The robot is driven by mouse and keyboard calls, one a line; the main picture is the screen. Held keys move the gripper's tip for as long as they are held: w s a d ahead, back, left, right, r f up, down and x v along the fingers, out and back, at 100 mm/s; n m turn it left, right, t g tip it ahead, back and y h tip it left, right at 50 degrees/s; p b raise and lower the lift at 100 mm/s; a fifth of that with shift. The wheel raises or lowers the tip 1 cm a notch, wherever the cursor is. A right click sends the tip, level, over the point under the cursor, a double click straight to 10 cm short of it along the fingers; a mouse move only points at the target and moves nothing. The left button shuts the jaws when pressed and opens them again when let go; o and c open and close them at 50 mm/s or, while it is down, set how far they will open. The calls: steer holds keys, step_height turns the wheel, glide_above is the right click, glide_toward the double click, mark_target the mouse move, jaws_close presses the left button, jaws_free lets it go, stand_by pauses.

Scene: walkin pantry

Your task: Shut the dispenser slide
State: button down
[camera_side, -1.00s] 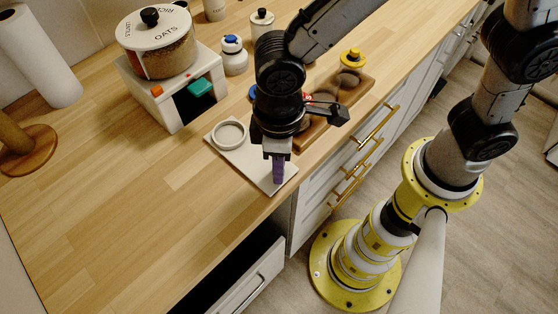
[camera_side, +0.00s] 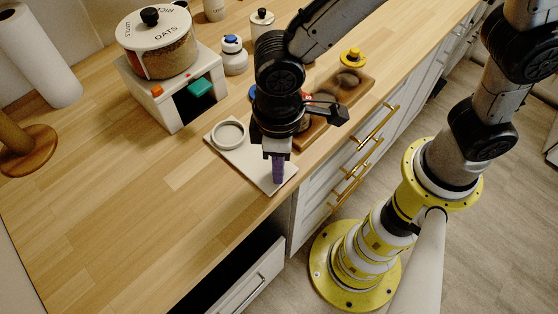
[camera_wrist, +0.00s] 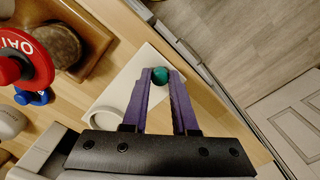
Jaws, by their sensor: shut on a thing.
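The dispenser is a white stand (camera_side: 135,83) with a round canister labelled OATS (camera_side: 165,58) on top, at the upper left of the side view. A teal slide (camera_side: 202,88) shows at its dark front opening, and an orange block (camera_side: 156,90) sits on its edge. My gripper (camera_side: 278,180) is well to the right of and nearer than the dispenser, low over the white board (camera_side: 247,158). In the wrist view its purple fingers (camera_wrist: 160,80) are closed around a small round teal-green thing (camera_wrist: 161,76). The fingers hide that thing in the side view.
A white ring (camera_side: 229,134) lies on the board. A wooden tray (camera_side: 325,112) with round hollows and a yellow-topped item (camera_side: 353,57) stand behind my gripper. A blue-capped jar (camera_side: 233,55) stands beside the dispenser. The front left counter is clear; a drawer (camera_side: 250,280) below is open.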

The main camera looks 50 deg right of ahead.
mark_target(225, 132)
steer(key=w, duration=1.5)
steer(key=shift+w+r, duration=0.15)
steer(key=c, duration=0.8)
jaws_free()
steer(key=shift+o, duration=0.6)
step_height(225, 132, up, 14)
steer(key=shift+f, duration=0.2)
